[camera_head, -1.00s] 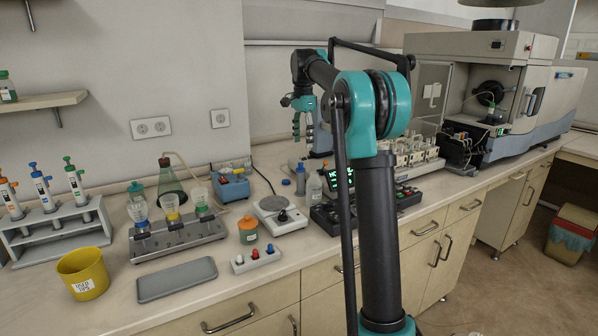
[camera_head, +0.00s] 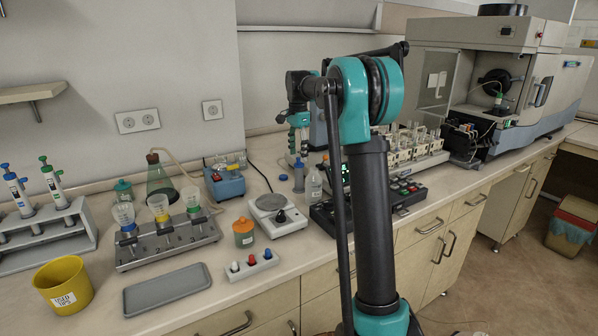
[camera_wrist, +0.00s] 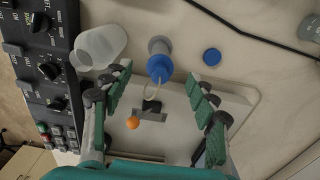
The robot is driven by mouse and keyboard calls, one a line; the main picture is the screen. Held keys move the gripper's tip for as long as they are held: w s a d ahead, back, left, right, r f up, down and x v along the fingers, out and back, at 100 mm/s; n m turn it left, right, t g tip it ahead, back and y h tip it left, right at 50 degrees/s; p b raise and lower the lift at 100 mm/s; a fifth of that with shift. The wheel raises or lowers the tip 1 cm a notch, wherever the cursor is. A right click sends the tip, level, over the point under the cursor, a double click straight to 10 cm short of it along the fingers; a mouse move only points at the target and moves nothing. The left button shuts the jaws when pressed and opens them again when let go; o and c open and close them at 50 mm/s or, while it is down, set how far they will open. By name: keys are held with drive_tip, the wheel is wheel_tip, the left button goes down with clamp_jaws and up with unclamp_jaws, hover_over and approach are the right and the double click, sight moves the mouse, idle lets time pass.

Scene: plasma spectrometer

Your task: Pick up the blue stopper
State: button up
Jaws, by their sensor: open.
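A small round blue stopper (camera_wrist: 212,57) lies on the bench at the upper right of the wrist view. In the head view it appears as a small blue piece (camera_head: 283,177) beside a grey-blue bottle (camera_head: 298,178). The bottle's blue top (camera_wrist: 159,68) shows in the wrist view, left of the loose stopper, with a pale loop beside it. My gripper (camera_wrist: 161,84) is open, its fingers spread and holding nothing. In the head view my gripper (camera_head: 299,140) hangs pointing down near the wall, above the back of the bench. The stopper lies beyond the fingertips in the wrist view.
A clear bottle (camera_wrist: 101,46) stands left of the blue-topped bottle. A black control box with knobs (camera_wrist: 42,70) is at the left. A pale flat base with an orange ball (camera_wrist: 132,122) lies below the fingers. A black cable (camera_wrist: 235,28) crosses near the stopper.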

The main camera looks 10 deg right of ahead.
sight(299, 164)
drive_tip(key=shift+w+d+f, duration=0.1)
drive_tip(key=shift+d+f, duration=0.05)
drive_tip(key=shift+f, duration=1.65)
drive_tip(key=shift+w+d+f, duration=0.1)
drive_tip(key=shift+f, duration=1.65)
drive_tip(key=c, duration=1.2)
drive_tip(key=shift+r, duration=0.1)
drive_tip(key=shift+c, duration=0.2)
wheel_tip(299, 164, up, 20)
drive_tip(key=shift+f, duration=0.1)
drive_tip(key=shift+c, duration=0.4)
